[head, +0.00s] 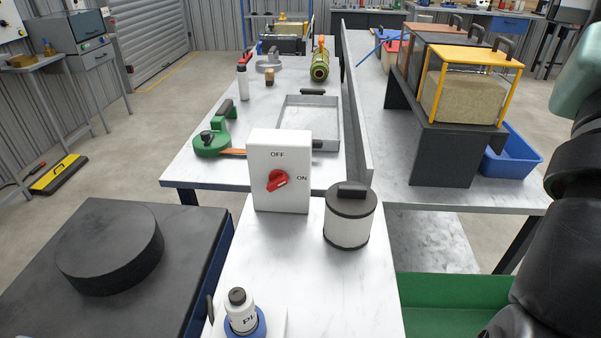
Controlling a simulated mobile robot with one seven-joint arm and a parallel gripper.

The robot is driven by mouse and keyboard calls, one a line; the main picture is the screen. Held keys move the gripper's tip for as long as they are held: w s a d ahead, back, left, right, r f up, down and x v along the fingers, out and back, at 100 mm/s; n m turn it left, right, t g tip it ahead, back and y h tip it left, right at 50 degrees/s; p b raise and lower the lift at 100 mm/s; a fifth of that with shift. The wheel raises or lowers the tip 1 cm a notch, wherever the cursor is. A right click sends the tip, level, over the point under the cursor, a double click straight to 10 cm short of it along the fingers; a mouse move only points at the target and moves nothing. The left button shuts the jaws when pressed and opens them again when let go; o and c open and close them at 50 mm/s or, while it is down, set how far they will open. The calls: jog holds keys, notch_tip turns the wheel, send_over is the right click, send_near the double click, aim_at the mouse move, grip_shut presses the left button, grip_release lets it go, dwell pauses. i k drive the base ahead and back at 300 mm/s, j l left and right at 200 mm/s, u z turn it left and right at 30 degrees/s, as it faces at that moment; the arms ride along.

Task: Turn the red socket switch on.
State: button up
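The red switch knob (277,180) is on the front of an upright white box (297,150). The box stands on the white table (300,290) near the picture's middle. "OFF" is printed above the knob and "ON" to its right. The knob's grip looks slanted, but I cannot tell exactly which mark it points to. Nothing touches the knob. Part of my arm shows at the right edge, well apart from the box. My gripper is not in view.
A white canister with a black lid (349,222) stands right of the box. A small labelled bottle (240,310) is at the front. A green tool (212,142) and a metal tray (311,118) lie behind. The tabletop in front of the box is mostly clear.

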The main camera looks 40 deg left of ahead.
aim_at(277, 178)
jog(key=i+j+u, duration=0.1)
jog(key=j+u, duration=0.3)
jog(key=i+j+u, duration=0.2)
jog(key=j+u, duration=0.15)
jog(key=j, duration=0.1)
